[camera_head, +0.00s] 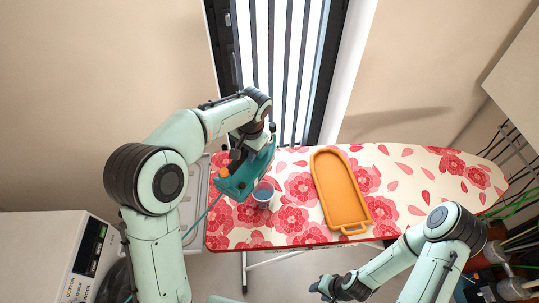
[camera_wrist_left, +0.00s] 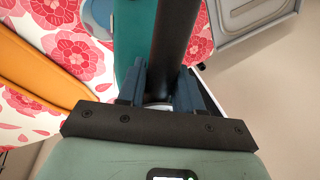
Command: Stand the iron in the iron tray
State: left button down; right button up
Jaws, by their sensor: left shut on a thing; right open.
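The teal iron (camera_head: 257,168) is over the left part of the ironing board, tilted. My left gripper (camera_wrist_left: 160,88) is shut on the iron's dark handle (camera_wrist_left: 167,45); the teal body (camera_wrist_left: 133,45) shows beside the handle. In the head view my arm hides part of the iron. The orange iron tray (camera_head: 338,190) lies flat and empty on the board, to the right of the iron and apart from it. It also shows at the left of the left wrist view (camera_wrist_left: 30,70). My right gripper (camera_head: 325,289) is open and empty, low in front of the board.
The ironing board (camera_head: 415,180) has a red floral cover, clear to the right of the tray. A small clear bluish cup (camera_head: 263,195) is close beside the iron. A grey metal rack (camera_head: 190,215) is at the board's left end.

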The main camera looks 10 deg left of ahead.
aim_at(337, 187)
jog(key=k+l, duration=0.3)
jog(key=l, duration=0.6)
jog(key=i+l, duration=0.15)
jog(key=l, duration=0.15)
jog(key=i+l, duration=0.15)
jog(key=l, duration=0.15)
jog(key=i+l+u, duration=0.1)
jog(key=i+l, duration=0.35)
